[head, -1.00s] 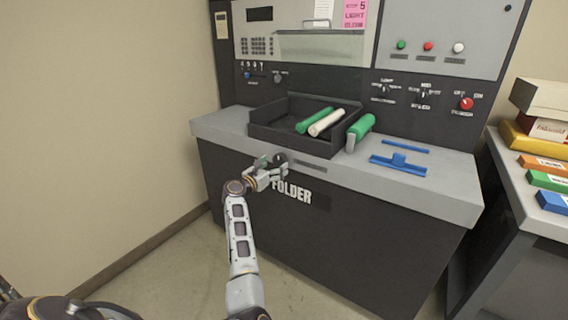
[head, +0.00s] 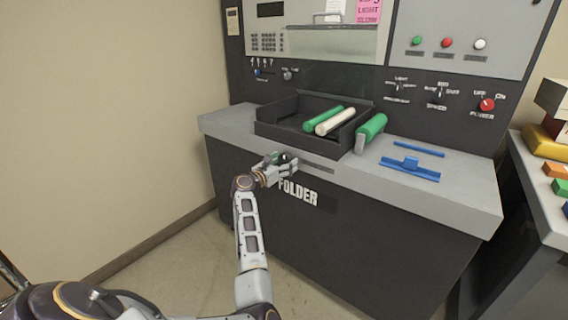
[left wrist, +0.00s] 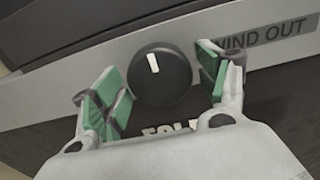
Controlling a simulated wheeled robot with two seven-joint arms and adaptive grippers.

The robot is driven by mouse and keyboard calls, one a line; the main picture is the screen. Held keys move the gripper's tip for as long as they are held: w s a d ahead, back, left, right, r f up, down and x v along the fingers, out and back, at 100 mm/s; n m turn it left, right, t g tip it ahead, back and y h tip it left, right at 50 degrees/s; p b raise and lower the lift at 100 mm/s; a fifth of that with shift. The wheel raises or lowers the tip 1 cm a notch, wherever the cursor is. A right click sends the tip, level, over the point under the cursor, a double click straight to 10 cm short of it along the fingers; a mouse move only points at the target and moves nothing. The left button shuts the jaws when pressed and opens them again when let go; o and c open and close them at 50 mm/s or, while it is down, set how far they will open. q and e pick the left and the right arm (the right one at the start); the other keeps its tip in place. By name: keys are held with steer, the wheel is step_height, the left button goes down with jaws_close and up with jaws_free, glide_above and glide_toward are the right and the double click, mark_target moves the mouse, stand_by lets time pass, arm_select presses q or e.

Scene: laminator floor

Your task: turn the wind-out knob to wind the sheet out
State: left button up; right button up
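The wind-out knob (left wrist: 160,78) is a round black dial with a white pointer line, seen in the left wrist view beside a "WIND OUT" label (left wrist: 268,38). The pointer stands near upright in that view, tilted slightly. My left gripper (left wrist: 162,82) is open, with a green-padded finger on each side of the knob and gaps between pads and knob. In the head view my left gripper (head: 281,163) is at the front edge of the machine, just above the "FOLDER" lettering, and partly hides the knob. No sheet can be made out. My right gripper is not in view.
A black tray (head: 280,133) on the grey counter holds a green roller and a white roller (head: 335,121). Another green roller (head: 371,130) and a blue tool (head: 410,168) lie to its right. A side table (head: 540,190) with boxes stands at the far right.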

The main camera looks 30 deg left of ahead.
arm_select(q)
steer(key=c, duration=0.7)
